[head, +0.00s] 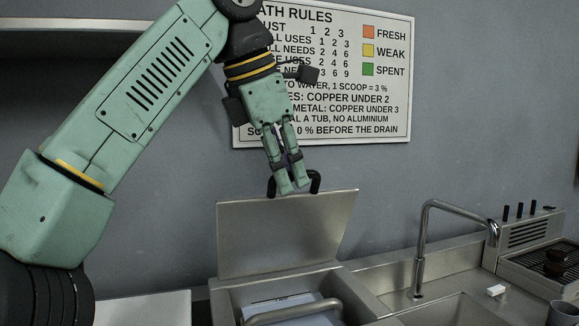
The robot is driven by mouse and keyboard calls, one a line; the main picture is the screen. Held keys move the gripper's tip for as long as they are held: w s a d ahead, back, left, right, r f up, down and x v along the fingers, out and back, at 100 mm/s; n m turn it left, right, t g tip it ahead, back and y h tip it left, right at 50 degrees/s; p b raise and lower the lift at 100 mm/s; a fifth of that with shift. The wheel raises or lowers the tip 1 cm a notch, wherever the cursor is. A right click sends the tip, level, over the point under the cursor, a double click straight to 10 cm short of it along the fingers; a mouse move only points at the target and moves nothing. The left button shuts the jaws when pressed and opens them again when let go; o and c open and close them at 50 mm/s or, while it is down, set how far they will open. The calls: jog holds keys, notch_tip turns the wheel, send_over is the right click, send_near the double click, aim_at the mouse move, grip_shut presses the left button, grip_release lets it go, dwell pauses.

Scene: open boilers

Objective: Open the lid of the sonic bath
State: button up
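The sonic bath (230,300) is a steel basin set in the counter at the bottom centre. Its flat steel lid (285,232) stands raised, nearly upright, along the back edge of the bath, so the bath is open. A black arched handle (316,181) sits at the lid's top edge. My gripper (292,186) points down at the handle, its fingertips overlapping the handle's middle and hiding it. The two fingers are close together with a narrow gap. I cannot tell whether they grip the handle.
A metal bar (290,313) and a pale sheet or liquid surface show inside the bath. A sink faucet (424,240) stands to the right, with a small white block (496,290), a grill unit (545,262) and a cup (562,313) beyond. A rules sign (375,100) hangs behind.

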jog(key=shift+o, duration=1.2)
jog(key=shift+w+a+f, duration=0.2)
jog(key=shift+w+f, duration=0.15)
jog(key=shift+w, duration=0.15)
jog(key=shift+o, duration=0.9)
jog(key=shift+s+d+r, duration=0.1)
jog(key=shift+s+r, duration=0.15)
